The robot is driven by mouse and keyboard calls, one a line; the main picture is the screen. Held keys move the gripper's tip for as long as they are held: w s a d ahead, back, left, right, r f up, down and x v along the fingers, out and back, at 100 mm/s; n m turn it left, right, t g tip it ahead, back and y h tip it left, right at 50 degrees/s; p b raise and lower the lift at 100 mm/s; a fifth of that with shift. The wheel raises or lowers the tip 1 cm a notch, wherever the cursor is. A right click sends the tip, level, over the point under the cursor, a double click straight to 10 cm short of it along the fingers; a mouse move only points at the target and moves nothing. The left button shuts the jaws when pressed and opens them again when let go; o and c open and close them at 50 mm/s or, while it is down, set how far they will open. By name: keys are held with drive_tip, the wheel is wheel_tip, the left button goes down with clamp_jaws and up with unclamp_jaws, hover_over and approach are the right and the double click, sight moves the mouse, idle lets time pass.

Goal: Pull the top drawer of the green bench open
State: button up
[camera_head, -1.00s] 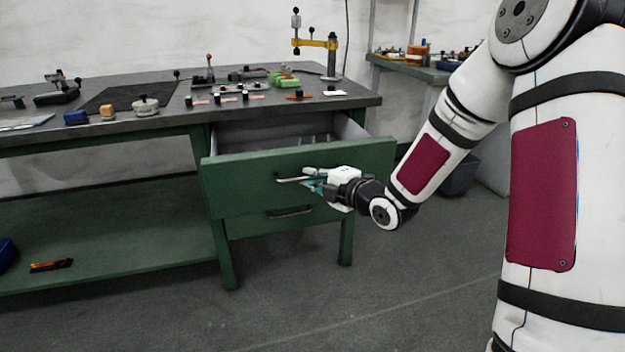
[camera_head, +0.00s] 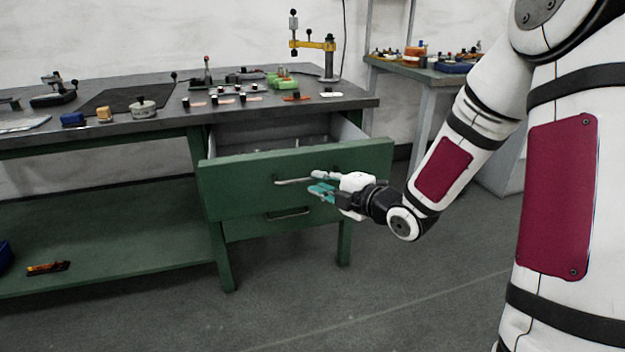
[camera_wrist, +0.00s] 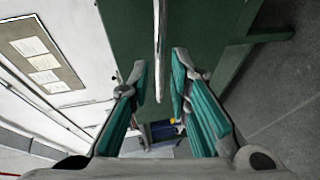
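The green bench (camera_head: 221,240) has its top drawer (camera_head: 240,190) pulled well out, with its inside showing from above. The drawer's metal bar handle (camera_head: 290,181) runs across its front. In the wrist view the handle (camera_wrist: 160,40) appears as an upright bar. My gripper (camera_head: 315,183) is at the right end of the handle, in front of the drawer. In the wrist view my gripper (camera_wrist: 160,68) has its two teal-padded fingers apart, with the bar lined up between them and a gap on each side. I see no finger contact with it.
A lower drawer with its own handle (camera_head: 288,213) is shut below. Small tools and blocks stand on the bench top (camera_head: 165,118). An orange-black item (camera_head: 48,268) lies on the lower shelf. The floor (camera_head: 400,300) in front is clear.

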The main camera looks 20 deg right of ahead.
drive_tip(key=v, duration=0.7)
drive_tip(key=shift+s, duration=0.35)
drive_tip(key=shift+d, duration=0.15)
drive_tip(key=s+d+r+m+g+h, duration=0.1)
drive_tip(key=s+d+m+g+h, duration=0.1)
drive_tip(key=s+m+g+h, duration=0.3)
drive_tip(key=s+d+r+m+g+h, duration=0.2)
drive_tip(key=s+m+h, duration=0.2)
drive_tip(key=s+m, duration=0.35)
drive_tip(key=s+a+r+m+g+y, duration=0.15)
drive_tip(key=s+a+m+g, duration=0.3)
drive_tip(key=s, duration=0.85)
drive_tip(key=s+a+r+m+g+y, duration=0.1)
drive_tip(key=s+a+m+g+y, duration=0.3)
drive_tip(key=s, duration=0.8)
wheel_tip(320, 180, up, 32)
drive_tip(key=t+h+p, duration=0.2)
drive_tip(key=t+p, duration=0.3)
drive_tip(key=p, duration=2.5)
drive_tip(key=shift+m+h+p, duration=0.3)
drive_tip(key=shift+h, duration=0.05)
